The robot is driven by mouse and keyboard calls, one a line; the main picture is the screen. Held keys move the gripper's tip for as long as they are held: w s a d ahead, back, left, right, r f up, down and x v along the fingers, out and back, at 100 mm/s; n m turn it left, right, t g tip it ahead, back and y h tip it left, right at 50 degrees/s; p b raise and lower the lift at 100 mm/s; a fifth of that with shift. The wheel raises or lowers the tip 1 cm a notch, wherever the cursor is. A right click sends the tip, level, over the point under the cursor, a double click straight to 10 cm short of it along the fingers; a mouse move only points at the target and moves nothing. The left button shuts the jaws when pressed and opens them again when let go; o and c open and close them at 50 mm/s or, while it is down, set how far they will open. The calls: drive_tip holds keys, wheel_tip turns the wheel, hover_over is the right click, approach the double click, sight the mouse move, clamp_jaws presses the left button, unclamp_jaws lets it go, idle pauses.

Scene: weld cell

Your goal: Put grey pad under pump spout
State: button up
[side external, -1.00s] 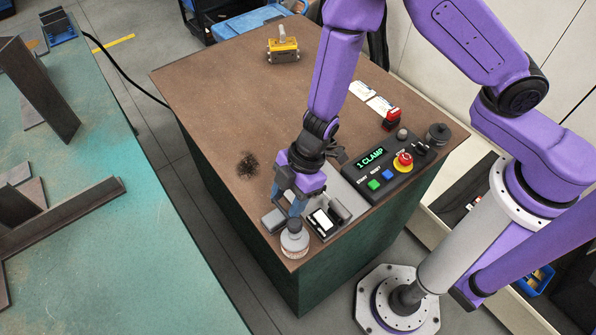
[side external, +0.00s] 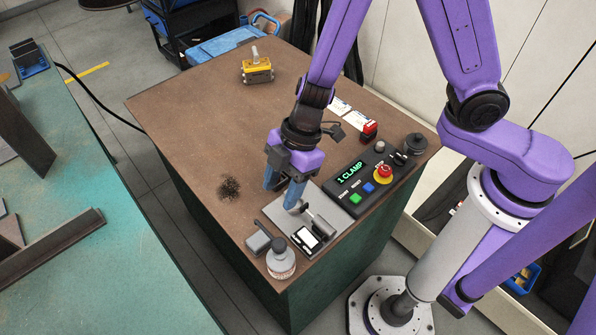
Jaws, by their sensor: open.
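The pump looks like the small bottle with a rounded grey top (side external: 281,261) at the table's near corner. A small grey block (side external: 258,242) sits just left of and behind it. It may be the grey pad, but the view is too small to tell whether it is under the spout or part of the pump. My gripper (side external: 282,188), with two blue fingers, points down behind the block and bottle, over the left edge of a grey plate. The fingers are apart, with nothing visible between them. The right fingertip is close to a small grey fitting on the plate.
The grey plate (side external: 332,208) holds a rod-like fitting and a black-and-white block (side external: 306,240). A control box (side external: 368,181) with lit display stands to the right. A yellow device (side external: 257,71) stands at the back. Dark grit (side external: 229,188) lies left; the table's middle is clear.

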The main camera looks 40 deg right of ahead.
drive_tip(key=w+d+r+m+t+h, duration=0.2)
drive_tip(key=d+r+m+t+h, duration=0.15)
drive_tip(key=d+r, duration=0.8)
drive_tip(key=s+d+r+m+g, duration=0.1)
drive_tip(key=s+d, duration=0.4)
drive_tip(key=s, duration=0.3)
drive_tip(key=s+d+r+m+g, duration=0.1)
drive_tip(key=s+d+g, duration=0.1)
drive_tip(key=s+d, duration=0.4)
drive_tip(key=s, duration=0.2)
drive_tip(key=shift+s+d+r+h, duration=0.25)
drive_tip(key=shift+s+r+h, duration=0.05)
drive_tip(key=shift+s+h, duration=0.05)
